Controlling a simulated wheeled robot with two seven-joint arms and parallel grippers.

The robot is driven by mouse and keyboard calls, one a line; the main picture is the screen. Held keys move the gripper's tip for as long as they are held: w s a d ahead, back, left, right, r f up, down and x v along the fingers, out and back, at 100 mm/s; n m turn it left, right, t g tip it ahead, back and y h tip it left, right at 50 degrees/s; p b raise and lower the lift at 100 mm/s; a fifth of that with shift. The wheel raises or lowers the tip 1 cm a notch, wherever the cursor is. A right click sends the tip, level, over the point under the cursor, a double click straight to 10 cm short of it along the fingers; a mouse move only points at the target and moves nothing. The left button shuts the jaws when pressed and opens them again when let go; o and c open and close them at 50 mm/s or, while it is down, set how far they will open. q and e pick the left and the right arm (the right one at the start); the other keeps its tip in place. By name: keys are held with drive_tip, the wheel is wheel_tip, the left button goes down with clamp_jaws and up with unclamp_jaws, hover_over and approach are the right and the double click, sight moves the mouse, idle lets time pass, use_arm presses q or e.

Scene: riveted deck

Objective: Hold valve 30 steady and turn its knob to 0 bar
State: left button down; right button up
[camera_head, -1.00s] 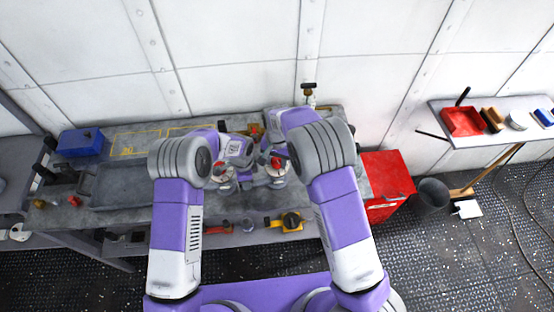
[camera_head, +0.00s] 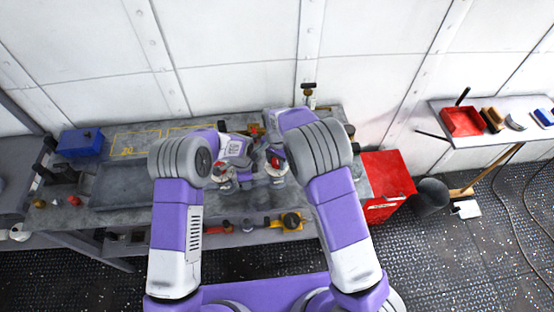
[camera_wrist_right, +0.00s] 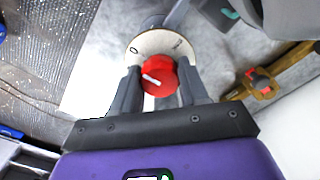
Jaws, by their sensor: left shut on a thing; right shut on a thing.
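A valve with a red knob (camera_wrist_right: 158,77) and a pale round dial (camera_wrist_right: 150,42) fills the middle of the right wrist view. The dial shows a 0 at its upper left. The knob's white pointer line slants to the left, a little below the 0. My right gripper (camera_wrist_right: 160,88) is shut on the knob, one finger on each side. In the head view this valve's red knob (camera_head: 275,163) shows on the bench, largely hidden by my right arm. My left gripper (camera_head: 263,170) is beside this valve, shut on it low down; its fingertips are hard to see. The valve's number is unreadable.
A second valve (camera_head: 222,179) with a red knob stands just left on the bench. A blue box (camera_head: 80,142) and dark tray (camera_head: 120,183) are further left. A red cabinet (camera_head: 388,188) stands at the bench's right end. A white wall rises behind.

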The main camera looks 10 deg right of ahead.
sight(277, 160)
drive_tip(key=o, duration=1.1)
wheel_tip(277, 160, up, 12)
drive_tip(key=shift+r, duration=0.1)
use_arm(q)
drive_tip(key=c, duration=0.6)
unclamp_jaws()
drive_tip(key=shift+c, duration=0.2)
